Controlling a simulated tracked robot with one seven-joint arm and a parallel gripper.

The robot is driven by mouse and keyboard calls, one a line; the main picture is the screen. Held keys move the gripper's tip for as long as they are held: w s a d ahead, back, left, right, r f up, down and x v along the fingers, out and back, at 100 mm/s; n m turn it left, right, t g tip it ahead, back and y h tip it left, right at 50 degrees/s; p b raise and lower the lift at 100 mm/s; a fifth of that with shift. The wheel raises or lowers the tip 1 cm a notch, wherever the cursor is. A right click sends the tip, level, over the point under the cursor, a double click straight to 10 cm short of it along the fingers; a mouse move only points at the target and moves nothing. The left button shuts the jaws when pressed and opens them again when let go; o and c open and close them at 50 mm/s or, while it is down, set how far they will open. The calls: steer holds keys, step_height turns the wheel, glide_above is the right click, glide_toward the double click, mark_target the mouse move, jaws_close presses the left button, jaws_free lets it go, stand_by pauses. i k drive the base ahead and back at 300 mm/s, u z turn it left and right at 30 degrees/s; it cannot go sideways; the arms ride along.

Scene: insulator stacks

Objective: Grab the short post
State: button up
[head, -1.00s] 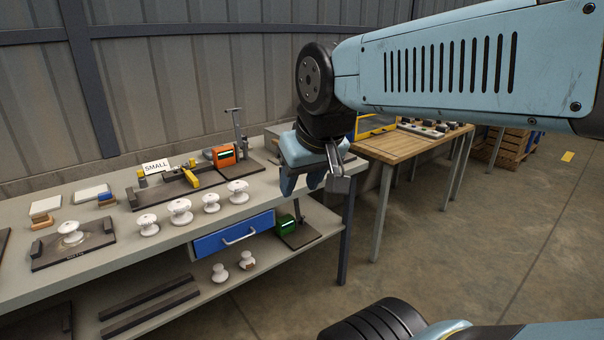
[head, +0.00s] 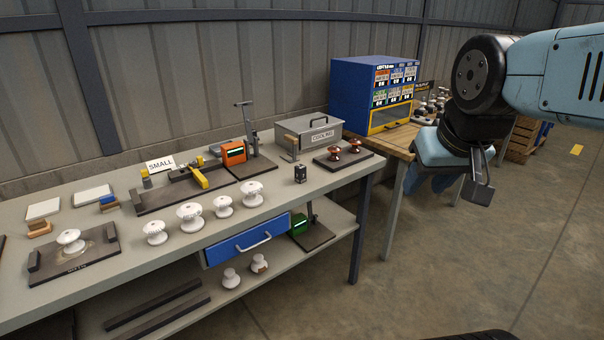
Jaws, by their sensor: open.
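Several white insulator posts stand in a row along the front of the grey bench: one at the left (head: 155,233), a larger one (head: 190,217), a smaller one (head: 223,207) and one at the right (head: 252,194). Another white insulator (head: 70,241) sits on a dark plate at the left. Two more small white ones (head: 231,278) (head: 259,263) stand on the lower shelf. No label marks which is the short post. My gripper (head: 450,190) is open, off to the right past the bench end, well apart from all of them. Its fingers are partly hidden.
The bench (head: 328,198) also holds a "SMALL" sign (head: 160,165), a fixture with a yellow lever (head: 192,173), an orange device (head: 234,152), a grey box (head: 308,138) and a plate with two brown insulators (head: 333,152). A blue cabinet (head: 350,92) stands behind. Floor right is clear.

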mark_target(300, 170)
steer(key=z, duration=0.1)
steer(key=i, duration=1)
steer(key=u, duration=0.1)
